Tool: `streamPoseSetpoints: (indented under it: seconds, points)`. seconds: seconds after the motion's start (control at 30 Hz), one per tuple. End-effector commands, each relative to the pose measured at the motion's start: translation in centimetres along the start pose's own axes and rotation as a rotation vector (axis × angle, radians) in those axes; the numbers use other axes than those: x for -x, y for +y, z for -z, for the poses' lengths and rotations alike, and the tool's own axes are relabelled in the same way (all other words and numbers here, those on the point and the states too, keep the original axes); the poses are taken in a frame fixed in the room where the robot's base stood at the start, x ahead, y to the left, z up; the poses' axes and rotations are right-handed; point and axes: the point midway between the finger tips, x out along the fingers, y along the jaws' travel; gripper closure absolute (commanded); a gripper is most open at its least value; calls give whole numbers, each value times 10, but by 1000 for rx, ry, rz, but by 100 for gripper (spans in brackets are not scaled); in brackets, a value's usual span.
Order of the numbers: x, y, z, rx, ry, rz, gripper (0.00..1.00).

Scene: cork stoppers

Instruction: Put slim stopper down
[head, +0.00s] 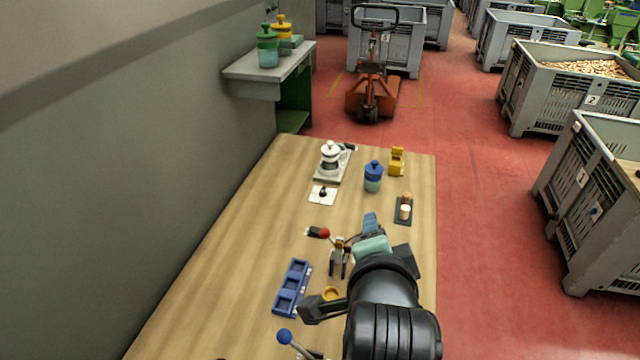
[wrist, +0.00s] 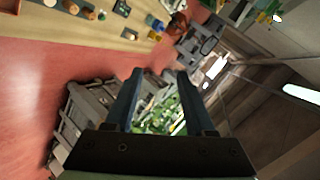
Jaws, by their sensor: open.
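My gripper (head: 370,224) is over the right part of the wooden table in the head view, seen from behind. In the wrist view its two fingers (wrist: 159,72) are spread apart with nothing between them. A dark tray (head: 399,218) near the table's right edge holds two small stoppers, a pale one (head: 405,212) and a brown one (head: 407,197) behind it. I cannot tell which, if either, is the slim stopper. The tray is beyond and right of my gripper. Small pieces on the table (wrist: 120,25) show along the top of the wrist view, too small to name surely.
A blue compartment tray (head: 291,289), a small grey stand (head: 339,262), a red-knobbed lever (head: 324,232) and an orange ring (head: 332,293) lie left of my arm. A blue-lidded jar (head: 373,177) and a yellow block (head: 397,161) stand farther back. The table's left side is clear.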

Motion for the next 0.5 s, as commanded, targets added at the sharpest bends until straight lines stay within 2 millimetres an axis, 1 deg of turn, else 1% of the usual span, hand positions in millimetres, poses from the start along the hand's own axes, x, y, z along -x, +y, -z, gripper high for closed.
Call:
streamPoseSetpoints:
  seconds: [0.03, 0.07, 0.1, 0.17, 0.2, 0.27, 0.3, 0.33, 0.37, 0.4, 0.5]
  points:
    - [18, -53, 12, 129, 60, 151, 45]
    - [30, -80, 19, 209, 103, 230, 45]
    - [50, -116, 26, 311, 170, 333, 45]
    - [86, -165, 37, 455, 289, 477, 45]
    - [112, -193, 44, 543, 379, 562, 45]
    - [154, -229, 51, 657, 519, 669, 45]
    - [181, -247, 56, 721, 614, 727, 45]
    - [201, -259, 58, 762, 683, 763, 45]
    - [219, -268, 60, 798, 748, 794, 45]
    - [242, -278, 62, 836, 829, 827, 45]
    - [282, -292, 66, 898, 982, 873, 45]
